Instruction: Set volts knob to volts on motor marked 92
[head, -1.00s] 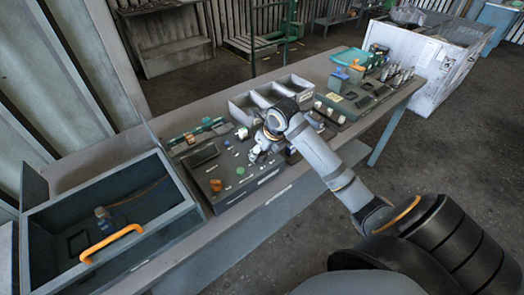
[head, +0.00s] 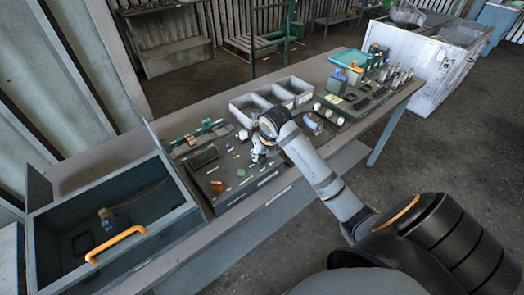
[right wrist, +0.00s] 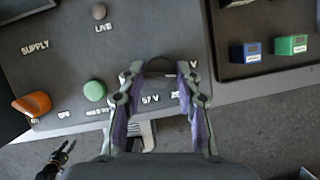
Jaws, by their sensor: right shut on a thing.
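My right gripper (right wrist: 155,90) has its two fingers either side of a dark round knob (right wrist: 160,67) on the grey control panel (right wrist: 60,65) and is shut on it. Labels "57 V" and a partly covered "V" mark show beside the fingers. The knob's pointer cannot be made out. In the head view my right gripper (head: 260,155) is at the right part of the panel (head: 225,190) and hides the knob. Blue (right wrist: 245,52) and green (right wrist: 291,45) blocks with small labels sit in a dark tray; no 92 is readable. A small dark gripper-like shape (right wrist: 57,160) shows at lower left, its jaws unclear.
The panel also has an orange knob (right wrist: 32,104), a green button (right wrist: 95,90) and a "LIVE" lamp (right wrist: 99,12). In the head view grey bins (head: 250,107) stand behind, and an open box with an orange handle (head: 115,243) is at left. Small parts crowd the table's right.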

